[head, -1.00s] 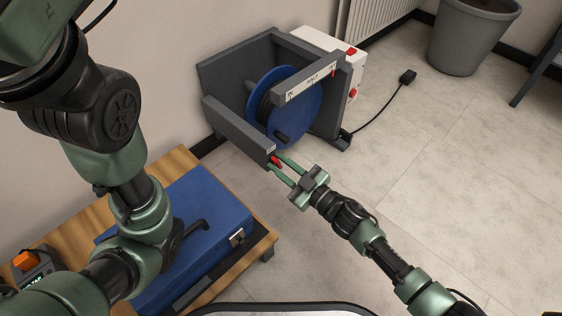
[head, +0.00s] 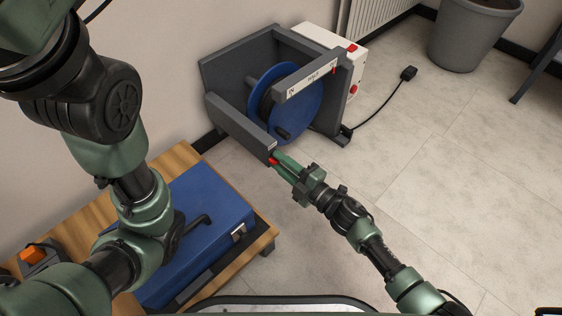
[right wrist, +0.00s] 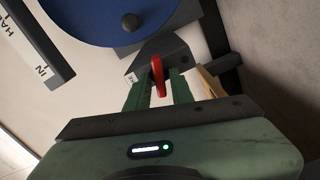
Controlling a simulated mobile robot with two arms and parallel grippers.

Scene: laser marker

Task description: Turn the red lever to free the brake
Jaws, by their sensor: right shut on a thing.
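The red lever (head: 273,161) sits at the front end of the grey machine frame's (head: 236,129) near side rail. My right gripper (head: 281,162) is shut on the lever, and its fingers hide part of it. In the right wrist view the red lever (right wrist: 158,76) stands between the two green fingers (right wrist: 158,92). The blue reel (head: 300,110) with a dark handle knob (head: 282,133) sits inside the frame.
A white box with red buttons (head: 354,68) stands behind the frame, with a black cable running to a plug (head: 408,73). A blue case (head: 208,220) lies on a wooden table (head: 180,165). A grey bin (head: 470,35) stands at the back right. The floor at right is clear.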

